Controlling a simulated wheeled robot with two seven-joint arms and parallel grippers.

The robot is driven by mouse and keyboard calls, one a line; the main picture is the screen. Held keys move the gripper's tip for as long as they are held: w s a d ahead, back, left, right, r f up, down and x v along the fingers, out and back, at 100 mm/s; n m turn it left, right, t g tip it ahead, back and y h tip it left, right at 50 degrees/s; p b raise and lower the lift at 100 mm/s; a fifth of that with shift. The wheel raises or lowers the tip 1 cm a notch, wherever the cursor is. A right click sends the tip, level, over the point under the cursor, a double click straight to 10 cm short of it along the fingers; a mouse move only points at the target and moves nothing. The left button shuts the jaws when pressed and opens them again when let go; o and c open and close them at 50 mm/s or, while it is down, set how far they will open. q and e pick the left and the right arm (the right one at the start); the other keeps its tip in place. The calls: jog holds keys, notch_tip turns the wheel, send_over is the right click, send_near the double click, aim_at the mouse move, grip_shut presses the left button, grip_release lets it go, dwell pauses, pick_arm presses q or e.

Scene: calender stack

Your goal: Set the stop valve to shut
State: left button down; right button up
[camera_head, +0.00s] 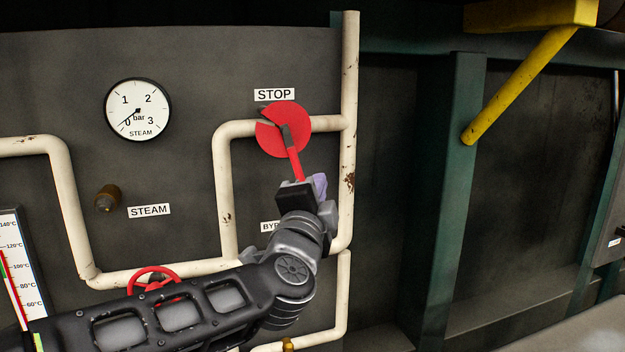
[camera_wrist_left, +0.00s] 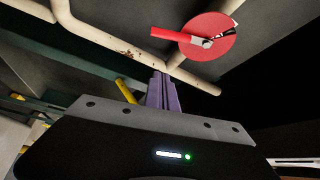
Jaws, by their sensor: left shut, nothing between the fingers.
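The stop valve is a red notched disc (camera_head: 285,135) on a cream pipe under a STOP label (camera_head: 274,95). Its red lever (camera_head: 295,165) points down and slightly right, across the horizontal pipe. In the left wrist view the disc (camera_wrist_left: 222,38) and lever (camera_wrist_left: 178,35) also show. My left gripper (camera_head: 320,184) is near the lever's lower end, its purple fingers just right of it; the wrist view shows the fingers (camera_wrist_left: 161,92) together and empty, apart from the lever in the picture. Contact cannot be told. My right gripper is not in view.
A vertical cream pipe (camera_head: 349,70) stands right of the valve. A steam gauge (camera_head: 138,109) and brown knob (camera_head: 107,198) are to the left. A red handwheel (camera_head: 155,270) sits behind my left arm. A BYP label (camera_head: 268,227) is partly hidden. A yellow bar (camera_head: 520,85) hangs upper right.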

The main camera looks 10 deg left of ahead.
aim_at(297, 170)
pick_arm(q)
jog(key=w+a, duration=0.4)
jog(key=w, duration=0.4)
jog(key=shift+r, duration=0.15)
jog(key=s+a+m+p, duration=0.1)
jog(key=p, duration=0.4)
jog(key=shift+a+g+p, duration=0.3)
jog(key=shift+p, duration=0.1)
jog(key=shift+s+a+f, duration=0.2)
jog(key=shift+a+f, duration=0.1)
jog(key=shift+f, duration=0.05)
jog(key=shift+w, duration=0.1)
